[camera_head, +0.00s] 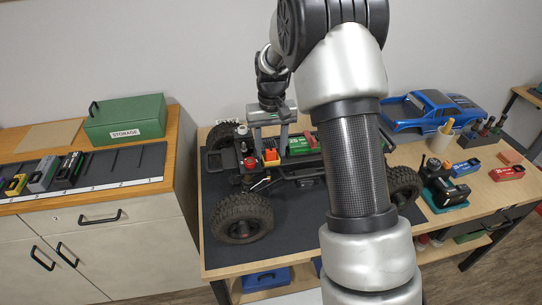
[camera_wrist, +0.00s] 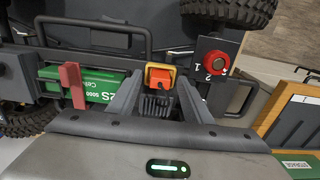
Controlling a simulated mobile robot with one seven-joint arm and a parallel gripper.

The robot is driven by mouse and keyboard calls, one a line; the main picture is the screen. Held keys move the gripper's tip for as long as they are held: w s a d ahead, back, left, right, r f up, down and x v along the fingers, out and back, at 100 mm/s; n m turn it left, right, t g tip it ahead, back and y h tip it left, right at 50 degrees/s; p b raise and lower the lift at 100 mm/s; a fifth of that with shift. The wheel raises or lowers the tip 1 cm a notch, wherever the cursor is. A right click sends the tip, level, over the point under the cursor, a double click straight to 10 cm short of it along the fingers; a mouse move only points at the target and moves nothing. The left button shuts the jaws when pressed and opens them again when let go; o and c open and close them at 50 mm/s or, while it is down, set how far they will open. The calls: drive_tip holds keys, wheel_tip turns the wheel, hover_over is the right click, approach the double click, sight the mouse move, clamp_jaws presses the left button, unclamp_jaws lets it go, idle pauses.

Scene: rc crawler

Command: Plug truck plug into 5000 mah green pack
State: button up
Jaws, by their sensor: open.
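The green pack (camera_head: 299,147) sits in the truck chassis (camera_head: 313,172). In the wrist view the pack (camera_wrist: 105,88) lies left of my fingers, with "2S" and "5000" on its label. An orange connector in a yellow housing (camera_head: 271,157), perhaps the truck plug, stands on the chassis beside the pack. In the wrist view this connector (camera_wrist: 160,77) shows between my fingertips. My gripper (camera_head: 270,144) is open above it, fingers pointing down. I cannot tell whether the fingers touch it. The pack's own socket is not clearly visible.
A red upright latch (camera_wrist: 72,82) crosses the pack, and a red knob (camera_wrist: 216,61) is close on the other side. A blue truck body (camera_head: 432,112) and small tools stand at the right. A green storage box (camera_head: 125,118) is on the left cabinet.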

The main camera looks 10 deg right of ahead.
drive_tip(key=c, duration=1.1)
drive_tip(key=shift+r, duration=0.15)
